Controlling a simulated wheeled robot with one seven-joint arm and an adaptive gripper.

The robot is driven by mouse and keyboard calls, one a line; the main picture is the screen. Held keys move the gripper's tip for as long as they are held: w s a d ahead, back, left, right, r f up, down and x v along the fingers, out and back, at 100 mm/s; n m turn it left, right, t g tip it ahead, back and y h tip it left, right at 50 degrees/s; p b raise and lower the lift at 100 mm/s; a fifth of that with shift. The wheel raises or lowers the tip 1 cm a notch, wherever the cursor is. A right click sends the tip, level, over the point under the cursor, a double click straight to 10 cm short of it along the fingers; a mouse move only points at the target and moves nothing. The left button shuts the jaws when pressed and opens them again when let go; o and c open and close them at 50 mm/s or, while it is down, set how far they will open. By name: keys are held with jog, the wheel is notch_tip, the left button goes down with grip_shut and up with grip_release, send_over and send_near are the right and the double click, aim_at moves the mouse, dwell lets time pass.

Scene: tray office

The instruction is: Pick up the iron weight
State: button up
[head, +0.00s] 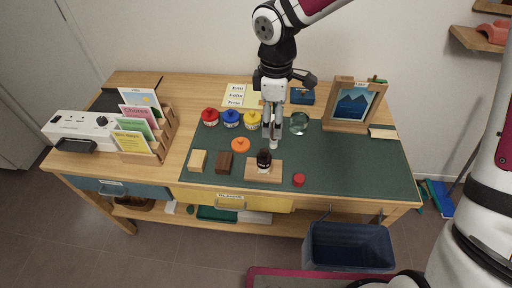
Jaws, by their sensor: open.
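My gripper (272,135) points down over the green mat (360,165), with its fingers apart. A small pale grey piece (273,144) shows at the fingertips; I cannot tell whether it is the iron weight or part of my fingers. No object can be named with certainty as the iron weight. Just in front of my gripper, a dark round-topped object with a pale band (264,158) stands on a wooden board (262,175). To the left are a light wooden block (198,160) and a dark brown block (224,162).
Red (210,117), blue (231,118) and yellow (252,120) lidded pots, an orange knobbed piece (241,145) and a glass (299,123) surround my gripper. A red cap (299,180) lies at the front. A picture frame (354,104) stands right. The mat's right part is clear.

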aim_at(264, 150)
jog(key=shift+n, duration=0.4)
jog(key=f, duration=0.5)
jog(key=a+f, duration=0.1)
jog(key=f, duration=0.4)
jog(key=a+f, duration=0.1)
jog(key=f, duration=0.4)
jog(key=shift+r, duration=0.1)
jog(key=c, duration=1.4)
grip_shut()
jog(key=shift+r, duration=0.15)
